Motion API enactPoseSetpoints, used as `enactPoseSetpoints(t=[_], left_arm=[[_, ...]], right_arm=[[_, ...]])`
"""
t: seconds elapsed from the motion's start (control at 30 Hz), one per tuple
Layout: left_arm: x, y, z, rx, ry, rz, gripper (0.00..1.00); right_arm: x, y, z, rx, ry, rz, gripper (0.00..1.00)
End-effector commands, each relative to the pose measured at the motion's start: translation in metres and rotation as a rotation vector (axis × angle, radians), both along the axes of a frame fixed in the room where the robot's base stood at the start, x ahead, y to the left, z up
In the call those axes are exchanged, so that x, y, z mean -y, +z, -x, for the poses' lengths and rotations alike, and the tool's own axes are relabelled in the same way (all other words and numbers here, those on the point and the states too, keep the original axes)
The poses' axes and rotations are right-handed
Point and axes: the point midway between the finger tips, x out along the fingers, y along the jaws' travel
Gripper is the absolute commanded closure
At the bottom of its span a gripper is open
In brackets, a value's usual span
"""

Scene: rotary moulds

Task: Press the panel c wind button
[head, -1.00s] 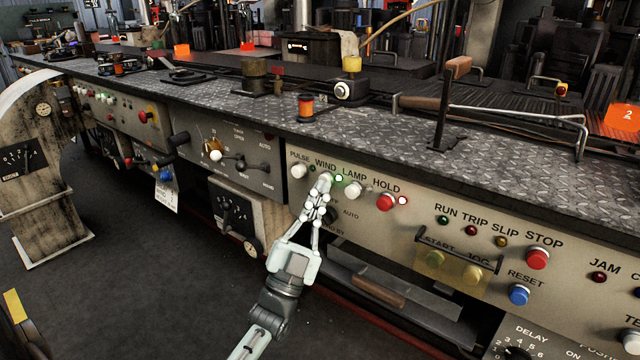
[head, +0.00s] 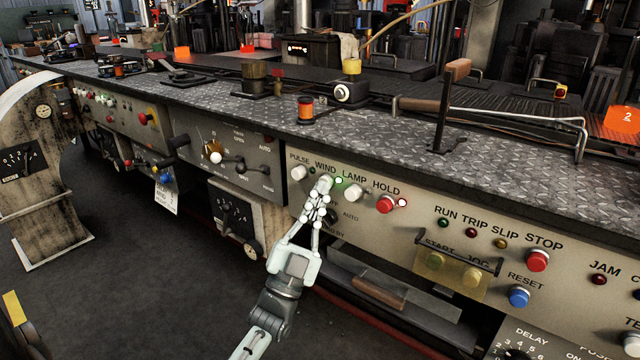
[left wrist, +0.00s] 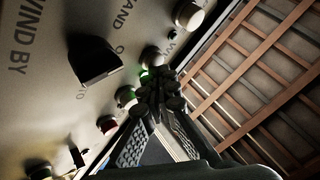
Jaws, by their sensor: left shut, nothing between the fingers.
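The wind button (head: 326,182) is a pale round push button under the WIND label, between the pulse button (head: 298,172) and the lamp button (head: 353,192). A lit green indicator (head: 338,181) sits just right of it. My left gripper (head: 318,192) is shut and empty, its fingertips at the lower front of the wind button and partly covering it. Whether they touch cannot be told. In the left wrist view the shut fingertips (left wrist: 160,92) lie beside the wind button (left wrist: 152,56). My right gripper is not in view.
The red hold button (head: 385,203) is farther right, with a lit indicator beside it. The metal bench top (head: 400,150) overhangs the panel. A yellow guard (head: 450,271) covers START and JOG.

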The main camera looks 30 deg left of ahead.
Motion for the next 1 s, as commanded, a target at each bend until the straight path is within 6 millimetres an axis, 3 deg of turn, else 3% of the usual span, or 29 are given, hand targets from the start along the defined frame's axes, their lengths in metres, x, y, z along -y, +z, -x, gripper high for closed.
enactPoseSetpoints(t=[1.0], left_arm=[[0.001,-0.002,-0.012,-0.005,0.000,0.000,1.00]], right_arm=[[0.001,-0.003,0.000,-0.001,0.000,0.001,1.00]])
